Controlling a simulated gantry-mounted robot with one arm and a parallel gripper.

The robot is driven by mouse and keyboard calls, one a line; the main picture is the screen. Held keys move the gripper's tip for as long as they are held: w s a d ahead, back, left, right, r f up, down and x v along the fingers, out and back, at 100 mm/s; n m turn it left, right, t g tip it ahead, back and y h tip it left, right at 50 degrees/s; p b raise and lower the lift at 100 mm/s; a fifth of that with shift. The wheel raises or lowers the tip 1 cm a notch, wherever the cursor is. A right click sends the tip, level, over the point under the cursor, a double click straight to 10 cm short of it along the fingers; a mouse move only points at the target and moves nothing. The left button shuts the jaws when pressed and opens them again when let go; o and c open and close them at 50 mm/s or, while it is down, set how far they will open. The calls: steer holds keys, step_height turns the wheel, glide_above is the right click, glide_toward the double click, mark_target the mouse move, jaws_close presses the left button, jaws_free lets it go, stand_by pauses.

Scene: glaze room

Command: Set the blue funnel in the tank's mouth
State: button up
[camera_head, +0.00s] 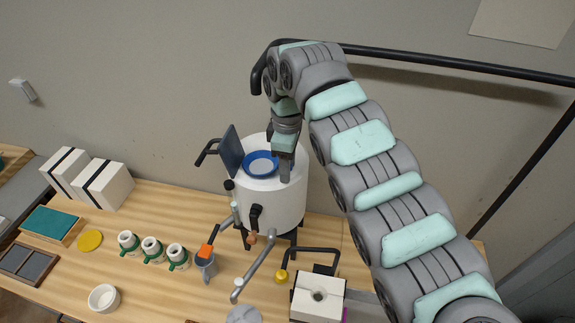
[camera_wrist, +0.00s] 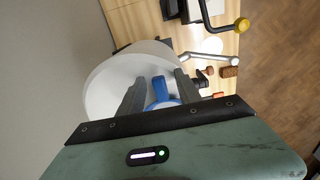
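The white tank (camera_head: 272,205) stands on the table with its dark lid (camera_head: 232,151) raised at the left. The blue funnel (camera_head: 248,171) shows as a blue ring around a pale centre at the tank's open top. It looks seated in the mouth, though its fit cannot be judged exactly. My gripper (camera_head: 286,172) points down at the funnel's right edge. In the wrist view, a blue upright part of the funnel (camera_wrist: 159,90) stands between the two fingers of my gripper (camera_wrist: 160,84), with gaps on both sides. The fingers look open. The funnel's lower part is hidden.
A tap and pipe (camera_head: 257,268) stick out from the tank's front. Two white boxes (camera_head: 104,187) stand at the back left.

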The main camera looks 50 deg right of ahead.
step_height(320, 180, up, 10)
steer(key=p, duration=0.3)
steer(key=shift+r+p, duration=0.4)
steer(key=shift+p, duration=0.05)
stand_by(0.6)
